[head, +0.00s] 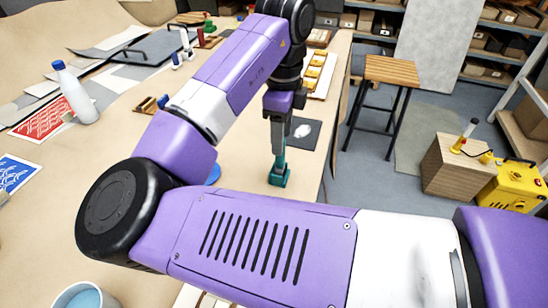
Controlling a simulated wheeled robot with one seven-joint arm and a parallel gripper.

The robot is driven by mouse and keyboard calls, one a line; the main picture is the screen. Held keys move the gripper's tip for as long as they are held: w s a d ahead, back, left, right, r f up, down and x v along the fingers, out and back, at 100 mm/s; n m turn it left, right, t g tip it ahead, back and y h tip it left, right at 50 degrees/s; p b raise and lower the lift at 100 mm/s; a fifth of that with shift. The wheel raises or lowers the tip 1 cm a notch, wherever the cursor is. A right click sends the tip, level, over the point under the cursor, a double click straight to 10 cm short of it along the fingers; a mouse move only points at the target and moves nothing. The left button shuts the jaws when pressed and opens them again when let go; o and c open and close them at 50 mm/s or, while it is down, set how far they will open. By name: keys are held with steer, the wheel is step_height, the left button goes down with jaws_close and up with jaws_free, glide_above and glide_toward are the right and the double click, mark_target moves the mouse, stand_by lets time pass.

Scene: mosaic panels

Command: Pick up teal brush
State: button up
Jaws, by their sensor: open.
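My gripper (279,150) hangs down over the right part of the table, near the table's right edge. A teal piece (279,178), which looks like the teal brush, is directly below its grey fingers. The piece has a wider block at the bottom. The fingers overlap its upper part in this view, and I cannot tell whether they are around it or in front of it. The gap between the fingers is too small to see here.
A dark square with a white patch (303,131) lies right of my gripper. A tray of yellow pieces (319,73) is behind. A white bottle (76,95) stands at left, a cup of blue liquid (84,296) in front. A stool (391,72) stands beyond the table.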

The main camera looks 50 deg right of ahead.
mark_target(280, 160)
steer(key=shift+w+d+f+p, duration=0.1)
steer(key=shift+f+p, duration=0.05)
steer(key=shift+f, duration=1.75)
steer(key=shift+w+d+f+p, duration=0.1)
steer(key=shift+f+p, duration=0.05)
steer(key=shift+f, duration=1.75)
jaws_close()
